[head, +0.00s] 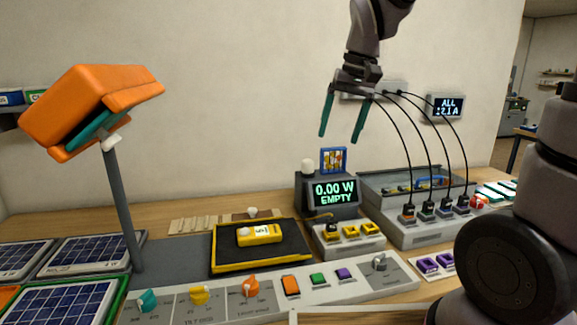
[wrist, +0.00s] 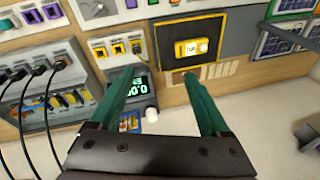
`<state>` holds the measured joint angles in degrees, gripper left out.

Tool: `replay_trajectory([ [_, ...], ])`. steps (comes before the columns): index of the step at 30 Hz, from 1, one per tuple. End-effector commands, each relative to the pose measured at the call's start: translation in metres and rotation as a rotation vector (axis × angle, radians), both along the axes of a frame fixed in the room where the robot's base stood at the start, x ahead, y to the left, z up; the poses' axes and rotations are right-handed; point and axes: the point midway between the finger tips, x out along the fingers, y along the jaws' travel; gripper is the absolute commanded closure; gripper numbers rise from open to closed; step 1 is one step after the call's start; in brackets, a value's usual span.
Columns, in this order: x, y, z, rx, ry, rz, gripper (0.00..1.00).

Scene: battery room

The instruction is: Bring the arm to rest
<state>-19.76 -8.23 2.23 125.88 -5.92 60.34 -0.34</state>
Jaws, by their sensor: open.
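My gripper (head: 343,117) hangs in the air in front of the wall, above and behind the display box. Its two green fingers are spread apart with nothing between them. In the wrist view, my gripper (wrist: 165,95) shows the same open fingers, reaching toward the bench from above. My arm comes down from the top of the head view to the gripper. The fingers look clear of everything on the bench.
Below stand a display box (head: 334,193) reading 0.00 W EMPTY and a black tray (head: 222,262) with a yellow meter (head: 259,234). A grey unit (head: 393,230) with several black cables is at right. An orange lamp-like head (head: 85,105) stands on a post at left.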

Motion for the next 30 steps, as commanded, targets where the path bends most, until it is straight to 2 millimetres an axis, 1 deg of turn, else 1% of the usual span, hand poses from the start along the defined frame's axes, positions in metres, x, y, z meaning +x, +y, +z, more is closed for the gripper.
replay_trajectory([
  [1,-0.008,-0.021,0.014,0.019,-0.047,-0.048,0.20],
  [3,-0.019,-0.044,0.028,0.043,-0.105,-0.106,0.20],
  [6,-0.038,-0.075,0.044,0.069,-0.189,-0.188,0.20],
  [9,-0.057,-0.100,0.054,0.092,-0.268,-0.263,0.20],
  [12,-0.074,-0.118,0.060,0.107,-0.332,-0.322,0.20],
  [15,-0.085,-0.128,0.062,0.116,-0.377,-0.363,0.20],
  [18,-0.092,-0.134,0.063,0.120,-0.401,-0.382,0.20],
  [30,-0.093,-0.135,0.063,0.121,-0.407,-0.388,0.20],
])
